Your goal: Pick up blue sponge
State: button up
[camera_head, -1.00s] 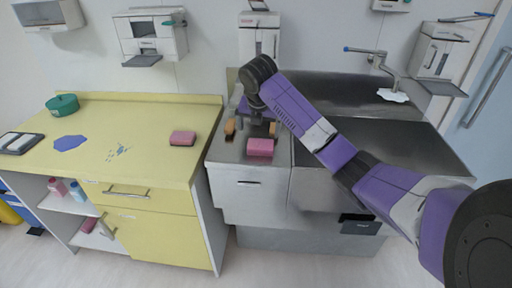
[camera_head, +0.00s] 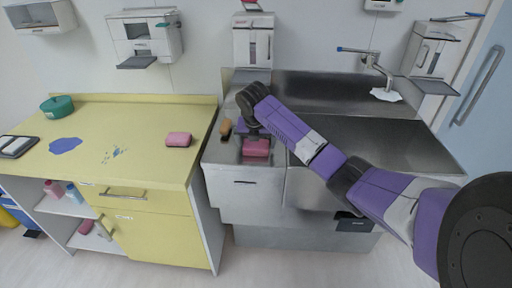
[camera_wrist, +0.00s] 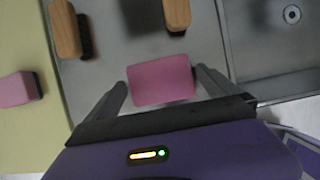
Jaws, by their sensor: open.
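No sponge that is plainly blue shows in either view. A pink sponge (camera_head: 256,147) lies on the steel counter (camera_head: 222,150) left of the sink. In the wrist view the same pink sponge (camera_wrist: 161,80) lies between my two fingers in the picture. My gripper (camera_wrist: 163,88) is open, with a finger to each side of the sponge; whether the tips are down level with it I cannot tell. In the head view my gripper's fingers are hidden behind my wrist. Another pink sponge (camera_head: 178,139) lies on the yellow counter (camera_head: 150,165) and shows in the wrist view (camera_wrist: 16,89).
Two orange-brown blocks (camera_wrist: 65,28) (camera_wrist: 177,14) lie beyond the sponge. A flat blue patch (camera_head: 65,145), a green pot (camera_head: 57,105) and a dark tray (camera_head: 17,146) are on the yellow counter. The sink (camera_wrist: 275,60) is at right; wall dispensers (camera_head: 146,38) hang behind.

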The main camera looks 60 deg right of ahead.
aim_at(256, 145)
jog(key=shift+c, duration=0.2)
jog(key=c, duration=1.2)
jog(key=shift+c, duration=0.2)
jog(key=shift+r, duration=0.15)
notch_tip(256, 145, up, 20)
jog(key=b, duration=0.1)
